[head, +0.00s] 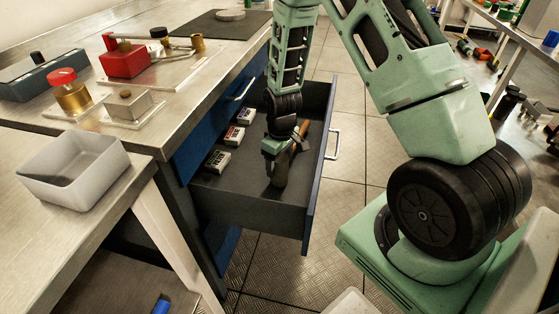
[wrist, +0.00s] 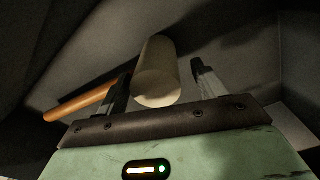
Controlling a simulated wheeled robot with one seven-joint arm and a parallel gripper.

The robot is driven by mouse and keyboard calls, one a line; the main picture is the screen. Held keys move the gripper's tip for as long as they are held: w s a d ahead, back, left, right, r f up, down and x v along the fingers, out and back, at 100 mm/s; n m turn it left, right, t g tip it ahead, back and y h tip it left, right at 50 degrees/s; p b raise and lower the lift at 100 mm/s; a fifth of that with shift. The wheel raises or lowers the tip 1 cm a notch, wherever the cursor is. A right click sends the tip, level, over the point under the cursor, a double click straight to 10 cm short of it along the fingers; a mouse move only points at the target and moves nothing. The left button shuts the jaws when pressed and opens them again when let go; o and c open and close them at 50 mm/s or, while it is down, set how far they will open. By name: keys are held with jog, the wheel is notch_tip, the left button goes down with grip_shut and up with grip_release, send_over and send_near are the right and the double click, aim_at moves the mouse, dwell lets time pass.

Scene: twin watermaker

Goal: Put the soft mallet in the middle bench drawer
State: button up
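The soft mallet has a pale cylindrical head (wrist: 158,72) and an orange-brown wooden handle (wrist: 80,101). In the head view its head (head: 281,172) and handle (head: 302,134) show inside the pulled-out middle bench drawer (head: 255,207), near the drawer's front. My gripper (head: 274,156) points down into the drawer at the mallet. In the wrist view the fingers of my gripper (wrist: 163,88) are apart, one on each side of the mallet head. A gap shows at the right finger, and the handle passes by the left finger. Whether the mallet touches the drawer floor is unclear.
Several small labelled boxes (head: 233,135) lie along the drawer's left side. The drawer's front panel has a handle (head: 333,144). A grey bin (head: 74,170) and a red device (head: 125,59) stand on the benches at left. Open tiled floor (head: 345,98) lies beyond the drawer.

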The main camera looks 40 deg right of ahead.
jog(key=shift+r, duration=0.1)
notch_tip(320, 180, up, 12)
jog(key=p, duration=0.2)
jog(key=s+a+r+n, duration=0.1)
jog(key=s+a+r, duration=0.2)
jog(key=a, duration=0.3)
jog(key=s+a+r+n+y, duration=0.1)
jog(key=s+a+r, duration=0.2)
jog(key=a, duration=0.3)
jog(key=s+a+r+n, duration=0.1)
jog(key=s+a+r, duration=0.2)
jog(key=a, duration=0.2)
jog(key=s+a+r, duration=0.2)
jog(key=s+a, duration=0.1)
jog(key=s, duration=0.4)
jog(key=s+a+r+n, duration=0.1)
jog(key=s+a, duration=0.3)
jog(key=s, duration=0.4)
jog(key=shift+r+n, duration=0.3)
jog(key=shift+r, duration=0.25)
